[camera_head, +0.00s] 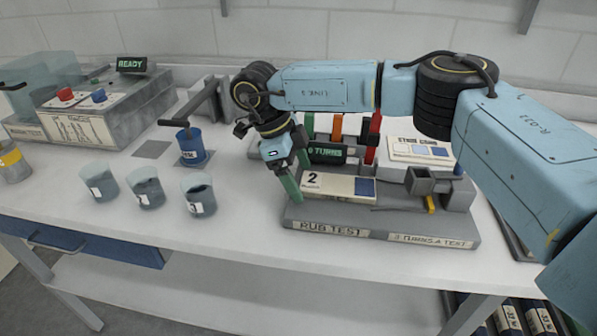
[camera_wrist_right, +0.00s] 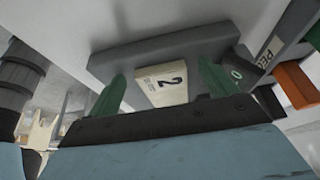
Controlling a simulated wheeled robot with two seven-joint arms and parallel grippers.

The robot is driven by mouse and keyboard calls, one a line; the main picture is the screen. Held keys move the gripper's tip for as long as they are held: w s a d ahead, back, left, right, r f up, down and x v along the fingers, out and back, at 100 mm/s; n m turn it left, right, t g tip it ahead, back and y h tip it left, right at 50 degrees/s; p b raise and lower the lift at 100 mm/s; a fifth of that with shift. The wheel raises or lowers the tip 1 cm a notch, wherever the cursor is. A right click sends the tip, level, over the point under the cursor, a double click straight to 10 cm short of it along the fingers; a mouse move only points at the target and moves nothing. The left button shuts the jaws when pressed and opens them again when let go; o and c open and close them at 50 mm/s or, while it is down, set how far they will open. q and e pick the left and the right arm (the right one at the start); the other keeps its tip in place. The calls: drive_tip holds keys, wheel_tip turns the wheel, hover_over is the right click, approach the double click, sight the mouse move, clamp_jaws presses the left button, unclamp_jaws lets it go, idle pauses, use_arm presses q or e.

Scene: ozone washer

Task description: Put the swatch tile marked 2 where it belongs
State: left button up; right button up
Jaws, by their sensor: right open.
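The swatch tile marked 2 (camera_head: 330,184) is cream with a blue end patch. It lies flat on the grey rub test base (camera_head: 340,228), near its front left. In the right wrist view the tile (camera_wrist_right: 162,86) shows its number between my two green fingers. My right gripper (camera_head: 299,179) is open at the tile's left end, with fingers pointing down. I cannot tell whether they touch the tile. My left gripper is not in view.
Behind the tile stand a dark "TURNS" display (camera_head: 326,153) and red and green uprights. A grey block (camera_head: 428,181) and a printed card (camera_head: 420,152) are to its right. A blue crank device (camera_head: 191,146) and three labelled cups, one here (camera_head: 198,195), stand left.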

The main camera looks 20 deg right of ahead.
drive_tip(key=shift+r, duration=0.1)
drive_tip(key=shift+w+a+r, duration=0.1)
drive_tip(key=shift+r, duration=0.2)
use_arm(q)
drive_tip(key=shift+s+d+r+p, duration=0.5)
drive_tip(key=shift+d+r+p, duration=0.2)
drive_tip(key=shift+p, duration=0.2)
use_arm(e)
drive_tip(key=v, duration=1.2)
drive_tip(key=shift+a+r, duration=0.15)
drive_tip(key=shift+r, duration=0.1)
